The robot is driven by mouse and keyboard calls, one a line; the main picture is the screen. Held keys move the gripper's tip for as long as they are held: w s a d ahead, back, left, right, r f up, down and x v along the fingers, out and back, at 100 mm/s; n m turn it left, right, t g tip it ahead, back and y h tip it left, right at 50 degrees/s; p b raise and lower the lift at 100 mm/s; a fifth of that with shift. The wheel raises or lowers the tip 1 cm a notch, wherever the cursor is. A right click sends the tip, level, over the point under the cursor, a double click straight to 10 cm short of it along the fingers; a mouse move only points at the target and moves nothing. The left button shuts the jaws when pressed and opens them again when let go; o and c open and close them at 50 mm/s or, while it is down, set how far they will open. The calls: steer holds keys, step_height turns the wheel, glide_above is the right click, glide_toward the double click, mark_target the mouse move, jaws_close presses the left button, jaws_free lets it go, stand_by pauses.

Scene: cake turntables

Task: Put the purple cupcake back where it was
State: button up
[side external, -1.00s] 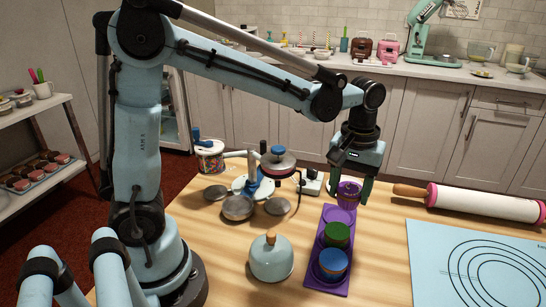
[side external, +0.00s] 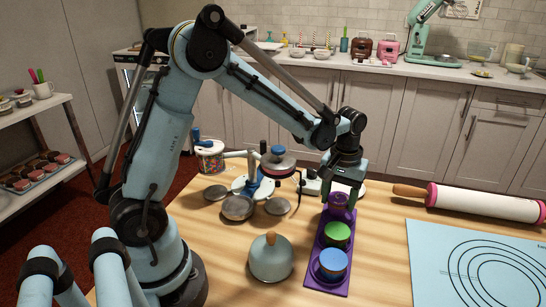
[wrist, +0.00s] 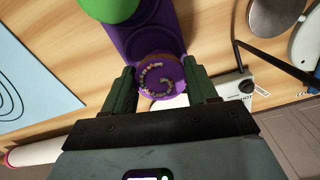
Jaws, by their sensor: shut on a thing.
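The purple cupcake (side external: 338,201), with sprinkles on top in the wrist view (wrist: 160,77), is between the fingers of my gripper (side external: 346,192), which is shut on it. It is upright at the far end of the purple tray (side external: 322,287), over the far round spot. Whether its base touches the tray is hard to tell. The green cupcake (side external: 337,235) stands in the tray's middle and the blue cupcake (side external: 332,263) at its near end. In the wrist view both fingers flank the purple cupcake, and the tray (wrist: 178,20) extends beyond it.
A pale blue domed jar (side external: 271,260) with a wooden knob stands left of the tray. A turntable stand with metal discs (side external: 238,208) is behind it. A rolling pin (side external: 480,202) and a blue mat (side external: 470,262) lie to the right. Bare table separates mat and tray.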

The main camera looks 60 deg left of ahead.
steer(key=shift+f, duration=0.4)
steer(key=shift+f, duration=0.1)
steer(key=o, duration=1.1)
steer(key=shift+o, duration=0.2)
